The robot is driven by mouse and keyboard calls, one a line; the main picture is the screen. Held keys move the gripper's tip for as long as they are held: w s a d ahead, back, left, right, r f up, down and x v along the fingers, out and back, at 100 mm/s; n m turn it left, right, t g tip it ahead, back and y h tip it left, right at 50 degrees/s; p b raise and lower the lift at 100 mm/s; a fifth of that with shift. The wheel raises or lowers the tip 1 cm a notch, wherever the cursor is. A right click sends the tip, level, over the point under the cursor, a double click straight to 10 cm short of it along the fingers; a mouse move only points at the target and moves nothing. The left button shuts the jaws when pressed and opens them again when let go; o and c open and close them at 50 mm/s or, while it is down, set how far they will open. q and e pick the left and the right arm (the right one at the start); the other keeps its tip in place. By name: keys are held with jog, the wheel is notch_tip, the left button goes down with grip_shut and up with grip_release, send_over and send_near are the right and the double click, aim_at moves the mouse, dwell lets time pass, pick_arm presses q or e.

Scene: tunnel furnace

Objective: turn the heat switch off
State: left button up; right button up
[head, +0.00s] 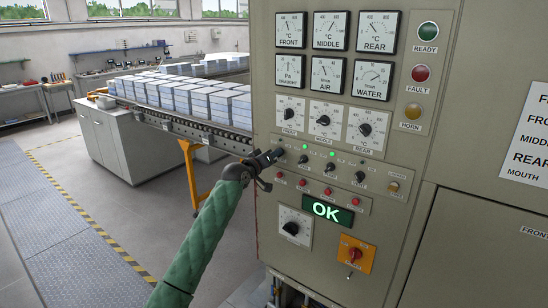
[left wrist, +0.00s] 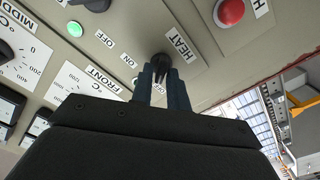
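The heat switch (left wrist: 161,61) is a small black knob on the grey-beige panel, beside the HEAT label (left wrist: 181,45) in the left wrist view. My left gripper (head: 277,154) is at the left end of a row of black switches in the head view. Its fingers (left wrist: 163,88) stand close together on either side of the knob and appear shut on it. The gripper mostly hides the switch in the head view, and the exact contact is hard to make out. My right gripper is not in view.
Other black switches (head: 330,169) sit to the right, with green lamps (head: 332,153) above and red buttons (head: 327,192) below. A green OK display (head: 326,210) and an orange-backed red switch (head: 354,254) are lower. A conveyor (head: 215,135) with stacked blocks stands to the left.

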pick_arm(q)
jog(key=shift+o, duration=1.1)
jog(key=shift+f, duration=0.1)
